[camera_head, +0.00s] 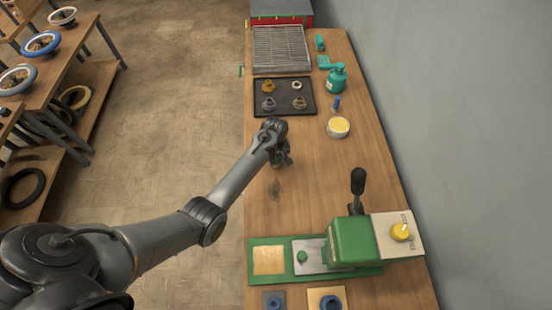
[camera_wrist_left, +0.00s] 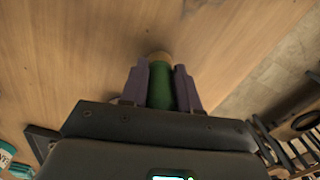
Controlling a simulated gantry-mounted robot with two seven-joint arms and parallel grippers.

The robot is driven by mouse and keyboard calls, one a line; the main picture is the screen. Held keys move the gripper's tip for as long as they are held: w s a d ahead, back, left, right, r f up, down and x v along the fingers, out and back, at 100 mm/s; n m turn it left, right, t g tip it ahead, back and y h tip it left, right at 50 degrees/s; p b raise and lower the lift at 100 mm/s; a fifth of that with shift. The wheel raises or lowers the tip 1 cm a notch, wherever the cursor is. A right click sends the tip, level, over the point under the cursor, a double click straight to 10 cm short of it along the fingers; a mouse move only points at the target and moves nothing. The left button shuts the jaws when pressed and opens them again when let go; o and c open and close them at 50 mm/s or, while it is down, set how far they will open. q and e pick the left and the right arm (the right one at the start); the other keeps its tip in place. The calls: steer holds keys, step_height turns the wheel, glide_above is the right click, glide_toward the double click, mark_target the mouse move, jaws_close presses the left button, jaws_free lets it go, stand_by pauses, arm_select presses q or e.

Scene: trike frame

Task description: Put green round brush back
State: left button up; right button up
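My left gripper (camera_head: 283,157) is over the wooden workbench (camera_head: 315,180), left of the middle. In the left wrist view its two purple fingers (camera_wrist_left: 161,88) close around a green cylinder, which looks like the green round brush (camera_wrist_left: 162,88). A tan end shows beyond the fingertips. The bench surface lies behind it; I cannot tell whether the brush touches it. In the head view the brush is mostly hidden by the gripper. My right gripper is not in view.
Beyond the gripper are a black tray (camera_head: 285,109) of small parts, a yellow-topped tin (camera_head: 338,127), a blue upright item (camera_head: 336,103), a green canister (camera_head: 336,79) and a wire rack (camera_head: 281,48). A green press (camera_head: 353,243) stands nearer. The bench between is clear.

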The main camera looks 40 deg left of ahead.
arm_select(q)
steer(key=o, duration=0.4)
steer(key=shift+r, duration=0.5)
step_height(320, 180, up, 11)
steer(key=shift+a+r+p, duration=0.1)
steer(key=shift+p, duration=0.3)
steer(key=s+d+f+m+t, duration=0.1)
steer(key=s+d+m, duration=0.2)
steer(key=s, duration=0.4)
steer(key=s+d+m+t+y, duration=0.1)
steer(key=s+d+m, duration=0.1)
steer(key=s+m, duration=0.3)
steer(key=s+d+f+m+t, duration=0.1)
steer(key=s+d+m, duration=0.15)
steer(key=s, duration=0.55)
steer(key=s+d+r+m+h, duration=0.1)
steer(key=s+d+r+m, duration=0.2)
steer(key=s, duration=0.5)
steer(key=shift+d+r+t, duration=0.4)
steer(key=shift+d+r, duration=0.5)
steer(key=shift+d, duration=0.3)
steer(key=shift+w, duration=0.1)
